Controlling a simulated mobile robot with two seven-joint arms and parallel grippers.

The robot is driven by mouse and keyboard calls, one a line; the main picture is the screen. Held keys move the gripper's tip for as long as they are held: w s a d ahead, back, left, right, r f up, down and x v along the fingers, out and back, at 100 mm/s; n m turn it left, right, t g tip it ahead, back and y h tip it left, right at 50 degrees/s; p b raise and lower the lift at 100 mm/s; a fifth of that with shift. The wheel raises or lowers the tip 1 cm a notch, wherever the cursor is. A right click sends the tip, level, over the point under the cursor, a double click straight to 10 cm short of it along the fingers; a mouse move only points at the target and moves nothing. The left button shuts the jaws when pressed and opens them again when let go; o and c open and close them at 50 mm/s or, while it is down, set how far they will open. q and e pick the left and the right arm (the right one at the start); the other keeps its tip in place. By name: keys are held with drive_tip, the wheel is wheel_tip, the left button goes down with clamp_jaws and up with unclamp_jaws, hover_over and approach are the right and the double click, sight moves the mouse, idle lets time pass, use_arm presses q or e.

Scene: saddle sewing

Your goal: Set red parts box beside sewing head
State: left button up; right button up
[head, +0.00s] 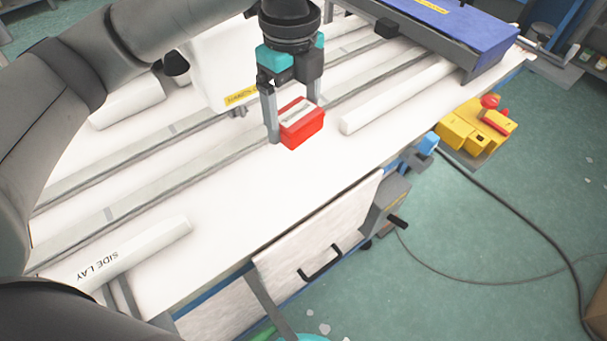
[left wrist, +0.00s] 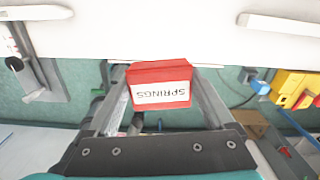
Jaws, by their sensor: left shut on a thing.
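The red parts box (head: 302,124), with a white label, is between the fingers of my left gripper (head: 295,120), which is shut on it. In the left wrist view the box (left wrist: 160,72) shows its label "SPRINGS" upside down. It appears over the white table (head: 265,185); I cannot tell if its base touches the surface. The white sewing head (head: 217,65), with a yellow label, stands left of the gripper and is partly hidden by my arm. A grey bar and a teal edge at the bottom of the head view may be my right gripper; its jaws do not show.
White bars lie on the table, one marked "SIDE LAY" (head: 125,255) and one right of the box (head: 400,95). A blue-topped unit (head: 460,32) stands at the far right. The table's front edge is near, with a yellow machine (head: 470,130) beyond it.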

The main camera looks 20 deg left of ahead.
sight(298, 188)
use_arm(q)
drive_tip(key=shift+w+d+r+m, duration=0.1)
drive_tip(key=shift+w+r+m, duration=0.45)
drive_tip(key=shift+m, duration=0.15)
wheel_tip(298, 188, down, 20)
drive_tip(key=b, duration=0.5)
drive_tip(key=shift+r, duration=0.15)
use_arm(e)
drive_tip(key=f, duration=0.4)
drive_tip(key=shift+w+f, duration=0.3)
drive_tip(key=shift+f, duration=0.1)
use_arm(q)
drive_tip(key=o, duration=1.1)
drive_tip(key=shift+o, duration=0.2)
wheel_tip(298, 188, up, 12)
drive_tip(key=p, duration=0.3)
use_arm(e)
wheel_tip(298, 188, up, 3)
drive_tip(key=shift+r, duration=0.1)
